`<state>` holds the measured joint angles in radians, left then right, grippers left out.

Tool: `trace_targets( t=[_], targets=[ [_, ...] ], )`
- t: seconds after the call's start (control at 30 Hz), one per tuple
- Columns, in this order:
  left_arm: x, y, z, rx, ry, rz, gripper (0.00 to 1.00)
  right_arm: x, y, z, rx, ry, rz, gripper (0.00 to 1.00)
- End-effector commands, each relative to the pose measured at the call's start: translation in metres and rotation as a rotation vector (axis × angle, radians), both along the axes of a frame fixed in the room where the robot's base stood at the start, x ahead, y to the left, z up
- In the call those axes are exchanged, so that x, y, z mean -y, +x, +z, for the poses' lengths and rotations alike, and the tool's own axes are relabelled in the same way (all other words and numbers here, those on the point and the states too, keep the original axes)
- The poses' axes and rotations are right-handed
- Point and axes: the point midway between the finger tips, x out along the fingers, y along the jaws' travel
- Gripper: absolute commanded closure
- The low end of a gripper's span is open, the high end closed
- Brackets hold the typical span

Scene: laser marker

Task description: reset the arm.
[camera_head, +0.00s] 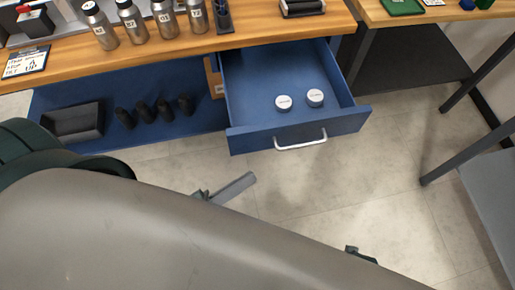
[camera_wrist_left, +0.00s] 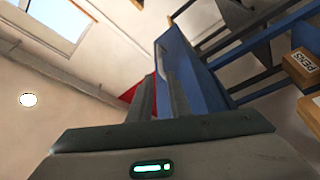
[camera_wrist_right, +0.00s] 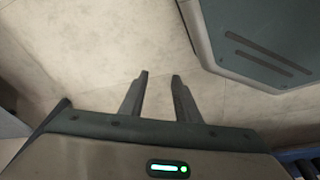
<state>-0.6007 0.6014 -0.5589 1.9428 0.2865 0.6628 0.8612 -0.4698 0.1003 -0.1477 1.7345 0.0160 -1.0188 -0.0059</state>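My left gripper (camera_head: 225,188) shows in the head view just past my large grey arm link, which fills the lower left. Its fingers are over the floor, below and in front of the open blue drawer (camera_head: 265,85). In the left wrist view, the left gripper (camera_wrist_left: 160,78) has a narrow gap between its fingers and holds nothing, with the blue drawer side (camera_wrist_left: 190,70) beyond. In the right wrist view, my right gripper (camera_wrist_right: 160,75) is open and empty above the pale floor (camera_wrist_right: 85,50). My arm hides part of the head view.
The drawer holds two white-topped round containers (camera_head: 315,97). Several metal bottles (camera_head: 134,22) stand on the wooden workbench (camera_head: 250,35). A blue shelf (camera_head: 205,120) holds a dark tray (camera_head: 74,122) and several black items. A grey table (camera_head: 490,190) stands at right; floor between is clear.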

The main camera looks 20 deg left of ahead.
Motion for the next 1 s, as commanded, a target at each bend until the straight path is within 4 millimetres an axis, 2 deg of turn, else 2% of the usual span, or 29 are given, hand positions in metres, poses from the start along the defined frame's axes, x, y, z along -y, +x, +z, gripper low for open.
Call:
trace_targets(
  t=[0.2,0.77,0.87,1.0],
  targets=[
    [-0.006,-0.008,-0.002,0.000,0.000,0.001,0.83,0.000,0.001,0.004,0.001,0.000,0.000,0.70],
    [-0.006,-0.007,-0.003,-0.001,0.004,0.002,0.83,0.000,0.001,0.004,0.001,-0.001,0.000,0.70],
    [-0.006,-0.003,-0.010,-0.004,0.035,0.012,0.83,0.000,0.002,0.003,0.005,0.000,0.000,0.70],
    [-0.007,0.011,-0.039,-0.024,0.159,0.048,0.83,-0.003,0.004,0.000,0.022,0.005,0.001,0.70]
  ],
)
